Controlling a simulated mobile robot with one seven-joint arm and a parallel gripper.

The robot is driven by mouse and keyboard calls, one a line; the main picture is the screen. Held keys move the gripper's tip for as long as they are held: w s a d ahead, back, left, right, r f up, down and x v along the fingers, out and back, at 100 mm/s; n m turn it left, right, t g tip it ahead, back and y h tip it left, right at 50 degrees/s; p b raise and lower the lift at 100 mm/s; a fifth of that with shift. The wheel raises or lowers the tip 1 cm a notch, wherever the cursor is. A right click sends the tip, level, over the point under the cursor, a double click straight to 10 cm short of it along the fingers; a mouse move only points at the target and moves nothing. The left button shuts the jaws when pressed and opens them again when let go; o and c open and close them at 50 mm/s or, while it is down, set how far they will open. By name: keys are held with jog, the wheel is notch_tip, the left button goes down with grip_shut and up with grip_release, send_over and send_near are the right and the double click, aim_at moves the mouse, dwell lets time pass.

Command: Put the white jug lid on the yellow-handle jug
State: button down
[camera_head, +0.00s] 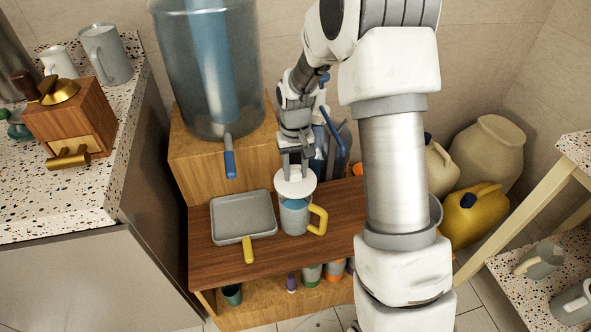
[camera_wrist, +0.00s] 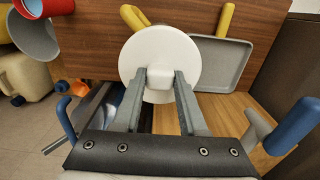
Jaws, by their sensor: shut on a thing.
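The white jug lid (camera_head: 296,187) is a round disc with a small knob. My gripper (camera_head: 294,168) is shut on the knob and holds the lid over the yellow-handle jug (camera_head: 294,218). The jug is blue-grey and stands upright on the wooden shelf, its yellow handle to the right. The lid hides much of the jug's mouth; whether it touches the rim I cannot tell. In the wrist view the lid (camera_wrist: 158,50) covers nearly all of the jug, leaving its yellow handle (camera_wrist: 133,17) in sight. My fingertips (camera_wrist: 160,78) pinch the knob.
A grey square pan (camera_head: 243,217) with a yellow handle lies left of the jug on the wooden shelf (camera_head: 205,262). A large clear dispenser (camera_head: 208,75) with a blue-tipped tap (camera_head: 229,163) stands behind on a raised wooden block. Blue-handled things stand behind the jug.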

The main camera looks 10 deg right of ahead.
aim_at(295, 183)
jog(key=shift+f+b, duration=1.4)
jog(key=shift+f, duration=1.05)
jog(key=shift+f+b, duration=0.35)
jog(key=shift+f, duration=0.35)
jog(key=shift+f, duration=0.2)
dwell(0.7)
jog(key=shift+c, duration=1.9)
grip_release()
jog(key=o, duration=0.4)
